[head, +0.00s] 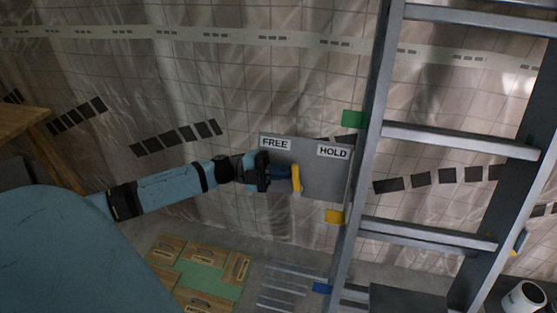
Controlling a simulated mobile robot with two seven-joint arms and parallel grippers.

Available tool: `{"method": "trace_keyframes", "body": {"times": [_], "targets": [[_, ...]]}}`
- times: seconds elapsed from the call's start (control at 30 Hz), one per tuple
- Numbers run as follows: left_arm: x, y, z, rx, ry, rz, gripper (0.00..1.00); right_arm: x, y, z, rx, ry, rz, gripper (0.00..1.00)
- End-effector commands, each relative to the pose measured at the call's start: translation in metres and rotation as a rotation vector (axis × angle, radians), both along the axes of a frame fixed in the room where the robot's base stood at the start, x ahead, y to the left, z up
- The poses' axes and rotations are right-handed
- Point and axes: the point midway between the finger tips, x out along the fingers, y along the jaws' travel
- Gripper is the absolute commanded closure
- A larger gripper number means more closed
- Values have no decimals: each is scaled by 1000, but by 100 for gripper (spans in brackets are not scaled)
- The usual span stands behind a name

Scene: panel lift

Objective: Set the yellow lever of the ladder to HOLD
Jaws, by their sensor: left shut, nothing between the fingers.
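A grey plate (318,180) sits at the left rail of the ladder (372,130), with a FREE label (275,144) at its upper left and a HOLD label (333,152) at its upper right. The yellow lever (296,178) stands near upright on the plate, between the two labels and nearer the FREE side. My left gripper (288,172) is shut and empty, with its fingertips at the lever's left side. I cannot tell whether they touch it. The lever's pivot is not clear. My right gripper is not in view.
Green (354,119), yellow (334,217) and blue (321,288) tabs mark the ladder's left rail. Wooden panels (170,249) lie on the floor around a green area. A white bucket (524,298) stands at lower right. A tiled wall under clear sheeting is behind.

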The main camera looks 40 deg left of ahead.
Motion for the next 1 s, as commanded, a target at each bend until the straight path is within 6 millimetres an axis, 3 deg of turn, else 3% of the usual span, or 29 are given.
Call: {"method": "trace_keyframes", "body": {"times": [0.1, 0.4, 1.0], "targets": [[3, -3, 4, 40, 22, -15, 100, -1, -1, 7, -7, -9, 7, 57], [6, -7, 5, 35, 20, -14, 100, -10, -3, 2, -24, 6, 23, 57], [6, -7, 5, 35, 19, -12, 100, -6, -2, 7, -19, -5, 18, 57]]}}
